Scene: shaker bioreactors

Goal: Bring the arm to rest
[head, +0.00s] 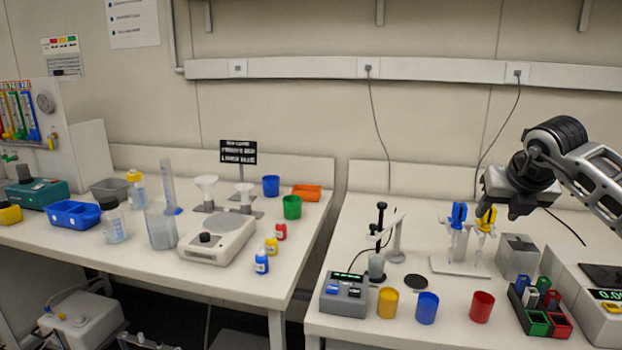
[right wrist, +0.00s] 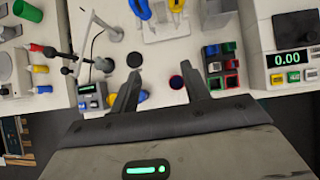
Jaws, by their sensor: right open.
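My right gripper (head: 508,206) is raised over the right bench (head: 360,235), above and beside the stand with a blue-topped and a yellow-topped pipette (head: 487,220). In the right wrist view its two fingers (right wrist: 158,90) are spread apart, with nothing between them but the bench far below. The right arm (head: 590,175) comes in from the right edge in the head view. My left gripper is not in the head view.
A grey meter box (head: 344,295), yellow (head: 388,302), blue (head: 427,307) and red (head: 482,306) cups stand along the right bench's front. A coloured rack (head: 540,310) and a balance (head: 600,310) stand right. The left bench holds a white scale (head: 217,240) and bottles. A gap separates the benches.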

